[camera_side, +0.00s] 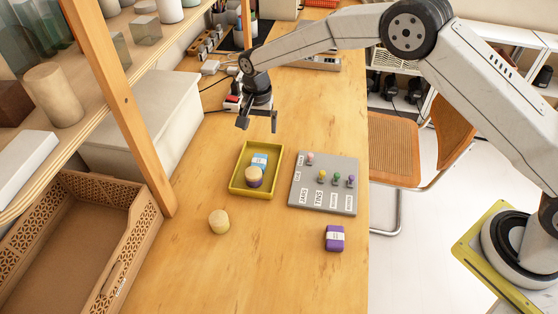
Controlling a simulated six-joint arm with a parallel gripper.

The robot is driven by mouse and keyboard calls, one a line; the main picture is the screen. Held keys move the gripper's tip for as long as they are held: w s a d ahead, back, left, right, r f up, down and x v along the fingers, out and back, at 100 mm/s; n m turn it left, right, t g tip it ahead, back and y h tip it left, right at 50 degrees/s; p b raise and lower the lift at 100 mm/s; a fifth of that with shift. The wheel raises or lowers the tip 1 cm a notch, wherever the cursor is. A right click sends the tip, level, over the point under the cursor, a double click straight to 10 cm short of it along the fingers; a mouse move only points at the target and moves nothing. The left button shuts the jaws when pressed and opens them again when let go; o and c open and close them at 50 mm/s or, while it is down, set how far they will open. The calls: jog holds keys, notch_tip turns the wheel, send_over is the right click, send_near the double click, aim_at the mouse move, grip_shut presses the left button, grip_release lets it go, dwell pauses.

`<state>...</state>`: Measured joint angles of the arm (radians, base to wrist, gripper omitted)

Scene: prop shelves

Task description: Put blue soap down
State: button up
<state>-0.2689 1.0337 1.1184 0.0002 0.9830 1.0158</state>
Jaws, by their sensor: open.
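The blue soap (260,160), a small block with a white label, lies in the yellow tray (233,184) toward its far side. My gripper (258,122) is open and empty, above and a little behind the tray, apart from the soap. Its two fingers point down. A round item with a pale wooden top and a purple lower part (254,177) is also in the tray, just in front of the soap, and hides part of it.
A grey board (326,200) with coloured pegs and word labels lies right of the tray. A purple soap (334,239) and a pale wooden cylinder (219,222) stand on the table in front. A brown crate (75,240) and shelves are at left. The table's front middle is clear.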

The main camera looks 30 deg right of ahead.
jog(key=s+d+r+n+t, duration=0.1)
jog(key=s+d+r+n, duration=0.1)
jog(key=s+d, duration=0.3)
jog(key=s+d+r+n, duration=0.3)
jog(key=s+d, duration=0.2)
jog(key=s, duration=0.9)
jog(key=s+d+r+n+t, duration=0.1)
jog(key=s+d+r+n, duration=0.1)
jog(key=s+d, duration=0.3)
jog(key=s+n, duration=0.1)
jog(key=s, duration=0.3)
jog(key=shift+s+d+r+n+t, duration=0.3)
jog(key=shift+s+d+r, duration=0.05)
jog(key=shift+s, duration=0.05)
